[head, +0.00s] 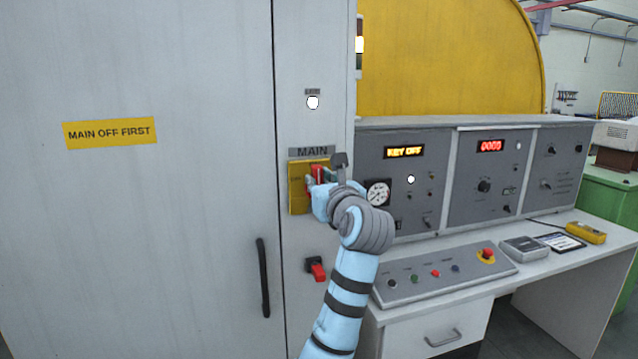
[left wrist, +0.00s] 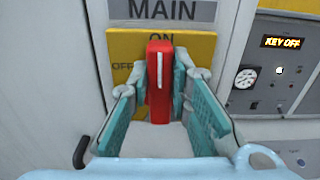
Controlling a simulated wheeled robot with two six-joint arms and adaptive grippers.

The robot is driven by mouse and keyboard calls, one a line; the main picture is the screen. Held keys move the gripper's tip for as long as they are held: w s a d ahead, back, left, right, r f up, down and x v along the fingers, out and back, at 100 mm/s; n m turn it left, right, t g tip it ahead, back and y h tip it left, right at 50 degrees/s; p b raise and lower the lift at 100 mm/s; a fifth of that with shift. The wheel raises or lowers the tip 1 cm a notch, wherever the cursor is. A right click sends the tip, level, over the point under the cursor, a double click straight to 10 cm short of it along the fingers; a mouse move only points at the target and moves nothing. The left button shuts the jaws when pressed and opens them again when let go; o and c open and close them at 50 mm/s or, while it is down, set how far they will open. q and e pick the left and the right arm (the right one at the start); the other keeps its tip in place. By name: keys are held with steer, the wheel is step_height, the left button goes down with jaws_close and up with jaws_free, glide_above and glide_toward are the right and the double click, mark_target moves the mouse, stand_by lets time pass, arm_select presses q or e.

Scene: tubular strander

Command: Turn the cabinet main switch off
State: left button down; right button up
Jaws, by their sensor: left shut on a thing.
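The main switch is a red handle (left wrist: 159,82) on a yellow plate (head: 296,199) under a grey MAIN label (head: 312,152) on the cabinet (head: 200,220). In the left wrist view the handle stands upright, its white line under the word ON; the OFF mark is at the plate's left. My left gripper (left wrist: 159,88) is shut on the red handle, one finger on each side. In the head view my left gripper (head: 318,178) and wrist hide part of the handle and plate. My right gripper is in neither view.
A smaller red-handled switch (head: 317,269) sits below the plate, and a black door handle (head: 263,278) is to its left. A control desk (head: 440,275) with a KEY OFF display (head: 405,152) stands close on the right. A lit white lamp (head: 313,102) is above.

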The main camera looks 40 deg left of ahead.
arm_select(q)
steer(key=n+b, duration=0.3)
steer(key=n, duration=0.1)
steer(key=s+a+f+n+b, duration=0.1)
steer(key=n+b, duration=0.3)
steer(key=s+f+n+b, duration=0.1)
steer(key=n+b, duration=0.2)
steer(key=n, duration=0.2)
steer(key=shift+a+b, duration=0.15)
steer(key=shift+b, duration=0.25)
steer(key=shift+f+n+b, duration=0.25)
steer(key=shift+n+b, duration=0.5)
steer(key=shift+n, duration=0.4)
steer(key=shift+f+n+b, duration=0.2)
steer(key=shift+n+b, duration=0.5)
steer(key=shift+n, duration=0.45)
steer(key=c, duration=1.5)
jaws_free()
